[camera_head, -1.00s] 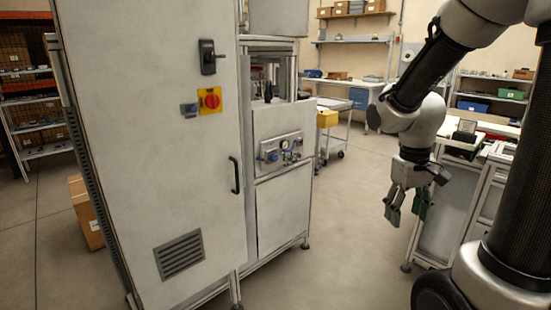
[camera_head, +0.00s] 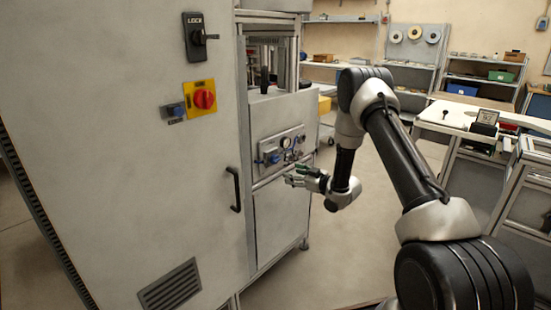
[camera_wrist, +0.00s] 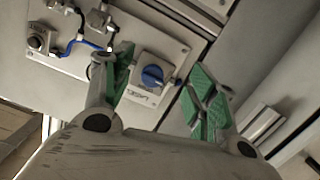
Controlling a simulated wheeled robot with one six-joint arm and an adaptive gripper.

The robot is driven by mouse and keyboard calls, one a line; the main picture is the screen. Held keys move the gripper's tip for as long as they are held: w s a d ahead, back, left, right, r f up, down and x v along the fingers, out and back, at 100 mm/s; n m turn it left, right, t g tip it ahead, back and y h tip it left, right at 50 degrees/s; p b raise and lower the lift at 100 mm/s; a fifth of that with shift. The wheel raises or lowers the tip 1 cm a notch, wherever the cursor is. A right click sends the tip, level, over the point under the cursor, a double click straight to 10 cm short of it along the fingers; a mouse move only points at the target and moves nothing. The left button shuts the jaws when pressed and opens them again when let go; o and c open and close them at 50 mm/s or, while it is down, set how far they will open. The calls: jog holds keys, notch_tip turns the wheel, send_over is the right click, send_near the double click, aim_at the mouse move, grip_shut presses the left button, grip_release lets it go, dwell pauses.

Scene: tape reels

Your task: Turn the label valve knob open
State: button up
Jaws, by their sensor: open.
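The label valve knob is a round blue knob (camera_wrist: 152,76) on a pale plate with a small printed label beside it. My gripper (camera_head: 291,179), with green finger pads, is just in front of and a little below the panel. In the wrist view my gripper (camera_wrist: 160,72) is open and empty. The knob appears between its fingers, beyond them, with no contact visible.
The panel also carries a gauge (camera_head: 284,142), fittings and blue tubing (camera_wrist: 80,44). A tall cabinet (camera_head: 120,120) with a black door handle (camera_head: 235,188) and a red switch (camera_head: 204,99) stands left of the panel. The floor (camera_head: 345,250) to the right is clear.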

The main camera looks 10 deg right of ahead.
aim_at(278, 161)
jog(key=shift+t+y, duration=0.6)
jog(key=w+a+r, duration=0.1)
jog(key=w, duration=0.1)
jog(key=w+a+r, duration=0.1)
jog(key=w+a, duration=0.1)
jog(key=w+a+r, duration=0.1)
jog(key=w+a, duration=0.1)
jog(key=shift+a+r, duration=0.1)
jog(key=c, duration=1)
